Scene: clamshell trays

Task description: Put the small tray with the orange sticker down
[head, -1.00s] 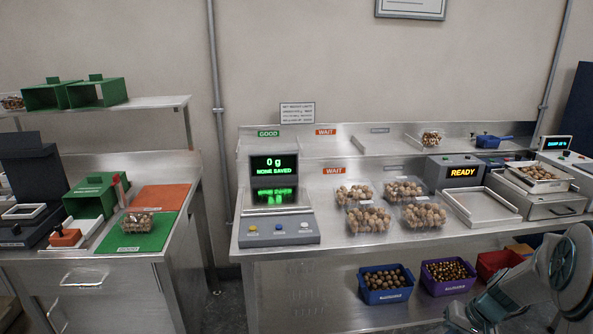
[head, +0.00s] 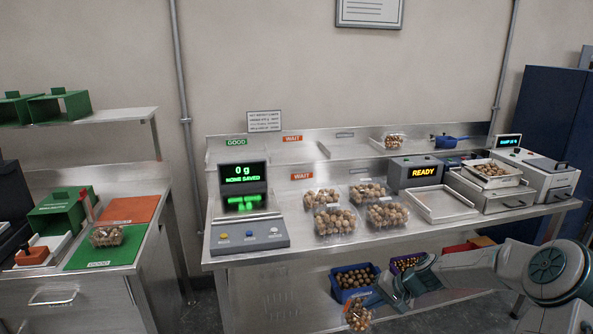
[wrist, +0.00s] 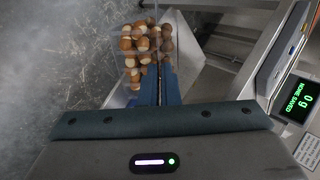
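A small clear clamshell tray of brown nuts (head: 358,316) hangs from my gripper (head: 374,299), low in front of the steel bench's front edge. In the wrist view the same tray (wrist: 146,48) sits at the tips of the blue fingers (wrist: 164,84), which are closed on its edge. It is off any surface, with grey floor behind it in that view.
The scale (head: 246,236) reads 0 g and its platform is empty. Several filled trays stand right of it, by an orange WAIT sign (head: 302,177). The left table has an orange mat (head: 131,208) and a green mat (head: 130,246) with one tray.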

